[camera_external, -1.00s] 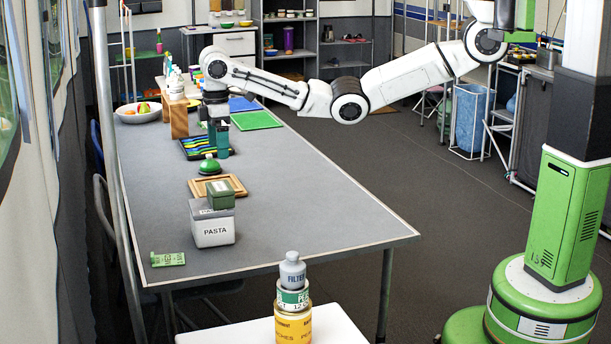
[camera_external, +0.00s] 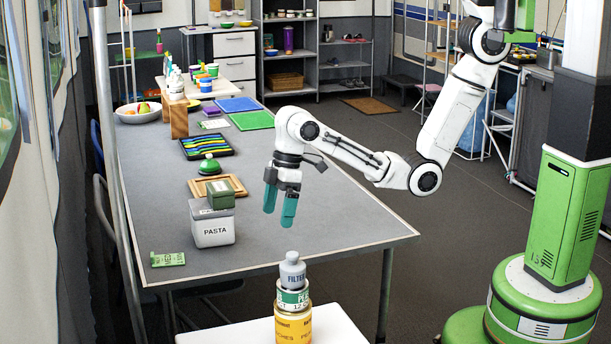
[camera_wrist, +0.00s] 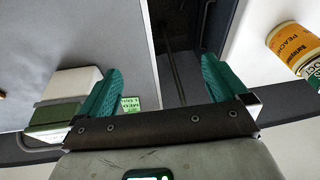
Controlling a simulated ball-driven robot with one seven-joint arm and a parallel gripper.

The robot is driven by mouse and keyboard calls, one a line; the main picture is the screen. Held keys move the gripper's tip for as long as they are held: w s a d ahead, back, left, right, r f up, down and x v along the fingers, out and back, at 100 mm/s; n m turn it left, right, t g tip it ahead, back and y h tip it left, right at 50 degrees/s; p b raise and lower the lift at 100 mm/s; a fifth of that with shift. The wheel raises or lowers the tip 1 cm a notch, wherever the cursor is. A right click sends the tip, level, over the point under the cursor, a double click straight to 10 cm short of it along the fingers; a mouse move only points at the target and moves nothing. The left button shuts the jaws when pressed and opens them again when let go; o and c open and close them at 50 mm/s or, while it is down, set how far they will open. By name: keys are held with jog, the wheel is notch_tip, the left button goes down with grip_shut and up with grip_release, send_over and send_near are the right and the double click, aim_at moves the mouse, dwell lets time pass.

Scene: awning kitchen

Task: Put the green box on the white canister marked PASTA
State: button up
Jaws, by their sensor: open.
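The white canister marked PASTA (camera_external: 214,233) stands upright near the front left of the grey table. The green box (camera_external: 221,196) rests on top of the canister's lid. My gripper (camera_external: 280,208) is open and empty, to the right of the canister and apart from it, with its teal fingers pointing down. In the wrist view, the green box (camera_wrist: 55,117) and the white canister (camera_wrist: 72,83) lie left of my gripper (camera_wrist: 160,72), partly behind the left finger. Nothing is between the fingers.
A stack of cans (camera_external: 293,300) stands on a white stand in front of the table. A green packet (camera_external: 168,259) lies at the table's front left. A wooden tray (camera_external: 232,193), green bell (camera_external: 209,166) and black tray (camera_external: 205,146) lie behind the canister. The table's right side is clear.

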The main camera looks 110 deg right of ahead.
jog(key=s+f, duration=0.2)
jog(key=s, duration=0.7)
jog(key=s+a+f+m+g+h, duration=0.1)
jog(key=s+f, duration=0.2)
jog(key=s, duration=0.7)
jog(key=s+a+f, duration=0.1)
jog(key=s+f, duration=0.2)
jog(key=s, duration=0.7)
jog(key=shift+f+g, duration=0.25)
jog(key=shift+g, duration=0.15)
jog(key=shift+s+a, duration=0.1)
jog(key=shift+a, duration=0.05)
